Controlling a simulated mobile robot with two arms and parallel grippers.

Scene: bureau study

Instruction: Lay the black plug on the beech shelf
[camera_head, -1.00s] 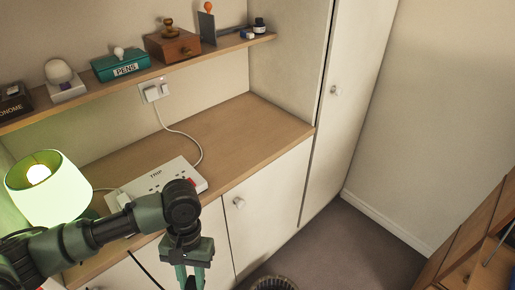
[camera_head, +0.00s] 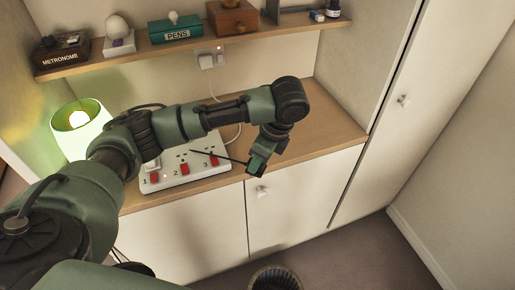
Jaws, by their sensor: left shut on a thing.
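My left gripper (camera_head: 257,166) is shut near the front edge of the worktop, to the right of the white power strip (camera_head: 207,178). What it grips must be small and dark; the black plug itself is mostly hidden by the fingers. A thin black line, which looks like its cable, runs from the gripper leftward across the strip. The beech shelf (camera_head: 150,53) runs along the wall above and behind the gripper. My right gripper is not in view.
The shelf holds a metronome box (camera_head: 62,53), a white egg-shaped item (camera_head: 118,34), a green PENS box (camera_head: 175,31) and a wooden drawer box (camera_head: 233,18). A lit green lamp (camera_head: 80,130) stands left. A wall socket (camera_head: 210,59) sits below the shelf. The worktop's right part is clear.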

